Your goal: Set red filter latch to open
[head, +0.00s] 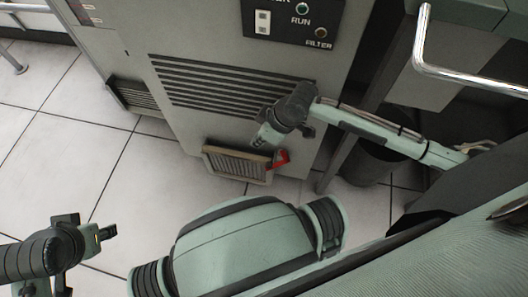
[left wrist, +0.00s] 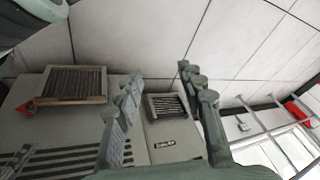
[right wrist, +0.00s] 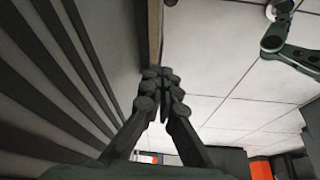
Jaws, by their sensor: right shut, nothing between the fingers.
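The red filter latch (head: 281,159) sits at the right end of a beige-framed filter grille (head: 236,164) low on the grey cabinet. The latch also shows in the left wrist view (left wrist: 25,106), beside the framed grille (left wrist: 75,84). My right gripper (head: 261,142) is just above the filter frame, to the left of the latch, shut and empty. In the right wrist view its fingertips (right wrist: 160,88) meet near the frame's edge (right wrist: 154,35); the latch is not seen there. My left gripper (head: 107,232) is open and empty, away from the cabinet; its spread fingers show in the left wrist view (left wrist: 158,76).
The cabinet (head: 200,62) has slotted vents above the filter and a black panel (head: 290,22) marked RUN and FILTER. A second grille (head: 137,95) is on its left side. A dark bin (head: 366,163) stands at right. The tiled floor (head: 75,150) at left is clear.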

